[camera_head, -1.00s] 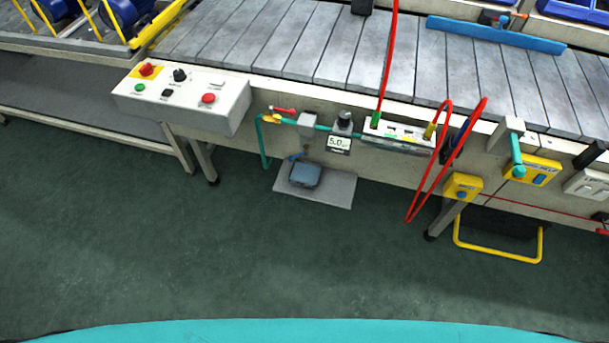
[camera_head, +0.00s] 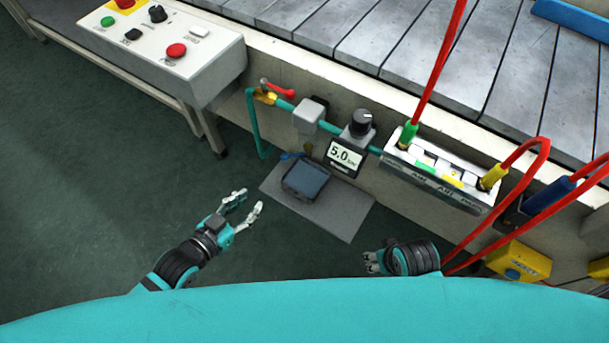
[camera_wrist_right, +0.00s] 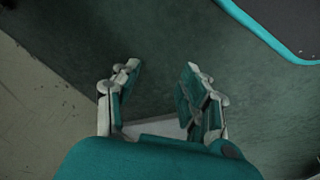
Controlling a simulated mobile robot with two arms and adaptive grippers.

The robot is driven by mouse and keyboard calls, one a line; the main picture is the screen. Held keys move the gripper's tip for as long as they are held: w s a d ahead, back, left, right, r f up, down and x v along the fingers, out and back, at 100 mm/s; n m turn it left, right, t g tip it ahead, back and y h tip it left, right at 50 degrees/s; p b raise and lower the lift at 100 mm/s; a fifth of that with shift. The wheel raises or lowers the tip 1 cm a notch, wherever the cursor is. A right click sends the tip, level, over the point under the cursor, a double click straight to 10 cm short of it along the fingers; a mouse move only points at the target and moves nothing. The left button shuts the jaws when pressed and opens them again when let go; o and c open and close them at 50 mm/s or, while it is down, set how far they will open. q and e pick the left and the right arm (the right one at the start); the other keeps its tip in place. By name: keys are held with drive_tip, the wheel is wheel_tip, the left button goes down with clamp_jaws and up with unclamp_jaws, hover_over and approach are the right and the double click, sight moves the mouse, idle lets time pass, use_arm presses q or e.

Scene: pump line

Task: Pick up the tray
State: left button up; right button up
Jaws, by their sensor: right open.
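A small dark blue-grey tray (camera_head: 306,180) rests on a flat light-grey plate (camera_head: 345,216) low down beside the conveyor, below the gauge. My left gripper (camera_head: 249,202) is left of the tray and apart from it, its two fingers spread with nothing between them. My right gripper (camera_head: 372,262) is at the lower right of the plate, small and partly hidden by its own wrist. In the right wrist view the right gripper (camera_wrist_right: 162,73) shows two parted fingers with dark floor between them. The tray cannot be made out in that view.
Above the tray are a gauge (camera_head: 345,157) reading 5.0, a teal pipe with a red-handled valve (camera_head: 276,88), and a connector block (camera_head: 437,175) with red hoses. A control box (camera_head: 165,50) stands upper left. A yellow box (camera_head: 518,261) is lower right. Floor at left is clear.

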use_arm(q)
drive_tip(key=b, duration=0.3)
approach(288, 169)
drive_tip(key=x, duration=0.3)
drive_tip(key=shift+w+r, duration=0.15)
drive_tip(key=shift+r, duration=0.15)
drive_tip(key=shift+w+d+f, duration=0.2)
drive_tip(key=shift+w+d, duration=0.1)
drive_tip(key=shift+w, duration=0.05)
drive_tip(key=b+x, duration=0.1)
drive_tip(key=x, duration=0.2)
drive_tip(key=shift+w+d+f+b, duration=0.1)
drive_tip(key=shift+f+b, duration=0.3)
drive_tip(key=shift+f, duration=0.05)
drive_tip(key=shift+w+d+f, duration=0.2)
drive_tip(key=shift+w+d, duration=0.15)
drive_tip(key=shift+w, duration=0.25)
use_arm(e)
wheel_tip(288, 169, up, 9)
drive_tip(key=w+t, duration=0.2)
drive_tip(key=shift+a+f+t, duration=0.2)
drive_tip(key=shift+a+t, duration=0.1)
drive_tip(key=shift+a, duration=0.05)
use_arm(q)
drive_tip(key=shift+c, duration=0.2)
clamp_jaws()
